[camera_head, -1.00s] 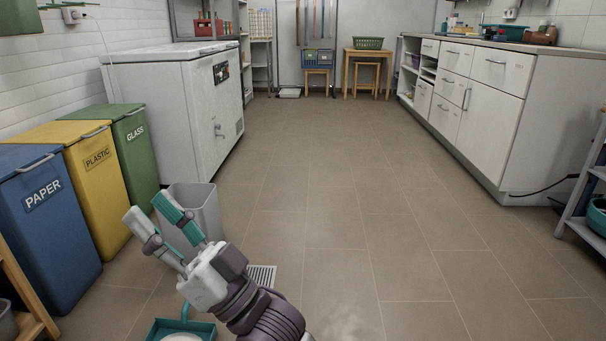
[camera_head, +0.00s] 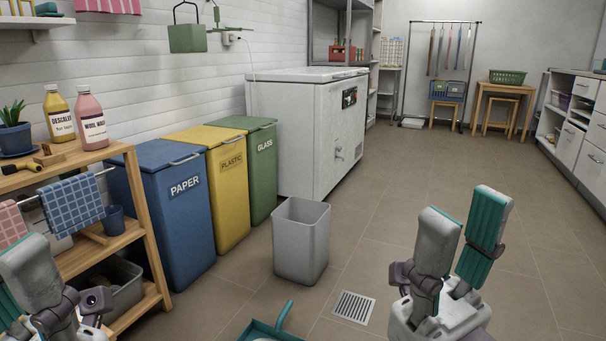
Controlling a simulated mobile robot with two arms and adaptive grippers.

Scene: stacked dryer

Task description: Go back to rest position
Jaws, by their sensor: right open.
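My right gripper (camera_head: 465,208) stands in the lower right of the head view with its fingers pointing up. Its two grey fingers with teal pads are spread apart, and nothing is between them. It is over open floor, to the right of the grey bin in the picture. My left gripper (camera_head: 22,268) is partly in view at the lower left corner, in front of the wooden shelf. It is cut by the picture edge, so how far its fingers are apart does not show clearly.
A wooden shelf (camera_head: 140,215) with bottles and towels stands at the left. Blue (camera_head: 185,235), yellow (camera_head: 229,205) and green (camera_head: 262,180) bins line the wall. A grey bin (camera_head: 301,245) and a teal dustpan (camera_head: 262,331) are on the floor. Floor on the right is free.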

